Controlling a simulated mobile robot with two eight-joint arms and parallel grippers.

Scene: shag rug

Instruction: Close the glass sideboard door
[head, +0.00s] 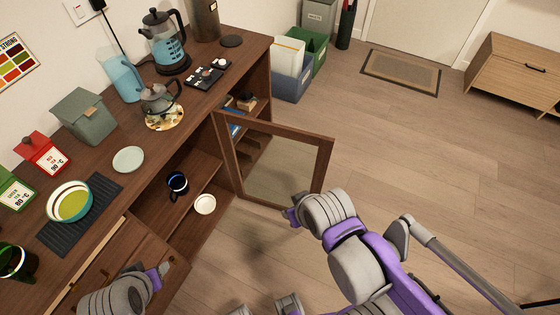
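The wooden sideboard (236,78) runs along the wall at the left. Its glass door (275,165), a brown frame around a clear pane, stands wide open and juts out over the floor. Shelves show in the opening behind it. My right gripper (291,214) is close to the door's lower frame near its free corner; whether it touches the frame is unclear. My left gripper (166,270) is over the lower front of the sideboard, well apart from the glass door. The fingertips of both are too small or hidden to tell their opening.
A dark mug (177,184) and a white cup (205,204) are on the open shelves. A kettle (165,45), teapot (159,102) and bowl (69,201) stand on top. Bins (291,75) stand beyond the sideboard. The floor (440,170) at right is clear.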

